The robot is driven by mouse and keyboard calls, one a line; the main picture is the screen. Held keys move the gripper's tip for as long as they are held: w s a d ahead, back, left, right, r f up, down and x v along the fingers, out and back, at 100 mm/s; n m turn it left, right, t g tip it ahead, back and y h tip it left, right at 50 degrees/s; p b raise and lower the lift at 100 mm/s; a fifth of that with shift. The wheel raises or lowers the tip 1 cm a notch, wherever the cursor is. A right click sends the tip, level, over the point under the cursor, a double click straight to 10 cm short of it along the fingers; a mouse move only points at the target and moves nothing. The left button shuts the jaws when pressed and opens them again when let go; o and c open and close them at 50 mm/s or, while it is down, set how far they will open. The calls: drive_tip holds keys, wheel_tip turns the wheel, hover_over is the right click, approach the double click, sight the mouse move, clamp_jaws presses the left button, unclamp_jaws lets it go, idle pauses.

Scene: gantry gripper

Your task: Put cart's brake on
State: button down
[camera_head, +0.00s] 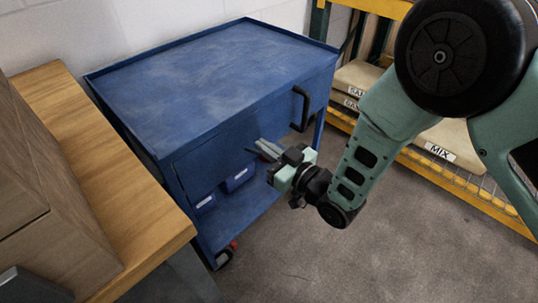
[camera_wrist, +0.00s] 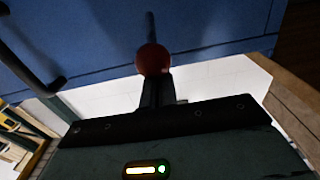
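The cart (camera_head: 215,75) is a blue steel cart with a flat top and a black handle (camera_head: 301,108) on its near right side. My gripper (camera_head: 262,149) is in front of the cart's near side, left of and below the handle. In the wrist view, a red ball knob (camera_wrist: 153,60) is at the tips of my gripper's dark fingers (camera_wrist: 157,88), with a thin dark rod (camera_wrist: 150,25) beyond it against the blue panel. The fingers look close together; whether they grip the knob is unclear. The knob does not show in the head view. A caster (camera_head: 223,257) has a red part (camera_head: 234,244).
A wooden table (camera_head: 110,170) with a brown box (camera_head: 45,210) stands close on the left. A yellow rack (camera_head: 425,165) with sacks (camera_head: 440,146) is at the right. The floor (camera_head: 340,255) in front is clear.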

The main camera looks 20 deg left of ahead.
drive_tip(key=shift+f+b, duration=1.35)
drive_tip(key=shift+f, duration=0.6)
drive_tip(key=shift+r, duration=0.25)
drive_tip(key=shift+s+d+r+p, duration=0.3)
drive_tip(key=shift+d+r+p, duration=0.3)
drive_tip(key=shift+d+p, duration=0.2)
drive_tip(key=v, duration=0.7)
